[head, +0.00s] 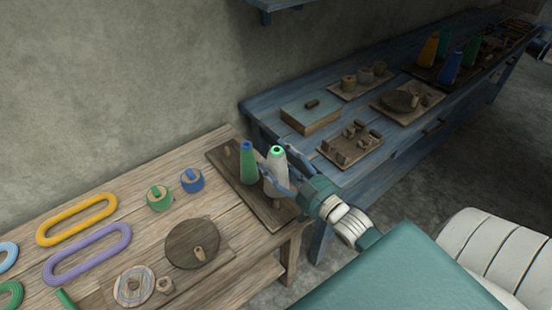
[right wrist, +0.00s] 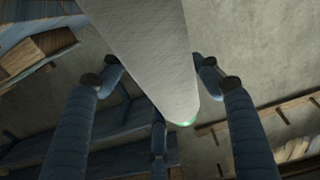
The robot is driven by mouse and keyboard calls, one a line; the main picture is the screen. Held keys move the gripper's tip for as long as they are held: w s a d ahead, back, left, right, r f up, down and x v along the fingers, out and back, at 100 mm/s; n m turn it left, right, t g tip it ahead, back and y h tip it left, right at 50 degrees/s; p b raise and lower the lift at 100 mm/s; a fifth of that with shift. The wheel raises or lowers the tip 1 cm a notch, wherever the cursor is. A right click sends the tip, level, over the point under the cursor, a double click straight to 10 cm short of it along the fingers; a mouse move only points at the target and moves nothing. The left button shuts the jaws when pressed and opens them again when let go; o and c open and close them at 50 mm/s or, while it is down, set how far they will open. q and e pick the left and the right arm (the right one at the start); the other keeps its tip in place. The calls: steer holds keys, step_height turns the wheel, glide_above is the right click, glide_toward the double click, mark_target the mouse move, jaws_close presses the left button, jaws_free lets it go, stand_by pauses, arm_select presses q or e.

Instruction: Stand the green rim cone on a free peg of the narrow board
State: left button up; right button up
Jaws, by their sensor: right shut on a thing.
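The green rim cone (head: 278,158) is pale, with a green ring at its top. It stands upright over the right part of the narrow board (head: 222,157). My right gripper (head: 277,181) is shut around its lower part, and the fingers hide its base. I cannot tell whether it sits on a peg or hangs above the board. In the right wrist view the cone (right wrist: 150,55) runs between my fingers (right wrist: 160,85), its green rim at the far end. A green cone with a blue top (head: 248,163) stands just left of it. A bare peg (head: 227,150) shows at the board's far end.
A round dark disc (head: 192,243), small blue (head: 192,180) and green (head: 159,197) spools and yellow (head: 77,219) and purple (head: 87,254) loops lie on the wooden table. A blue bench (head: 325,175) with trays stands behind, near the wall.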

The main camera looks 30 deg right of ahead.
steer(key=shift+a+f, duration=0.15)
steer(key=shift+f, duration=0.1)
step_height(320, 180, down, 3)
steer(key=b, duration=0.4)
arm_select(q)
step_height(320, 180, down, 8)
steer(key=b, duration=0.3)
steer(key=shift+r, duration=0.25)
arm_select(e)
step_height(320, 180, down, 5)
steer(key=shift+f, duration=0.1)
steer(key=o, duration=2)
steer(key=shift+c, duration=0.2)
arm_select(q)
steer(key=shift+a, duration=0.25)
arm_select(e)
steer(key=shift+f, duration=0.1)
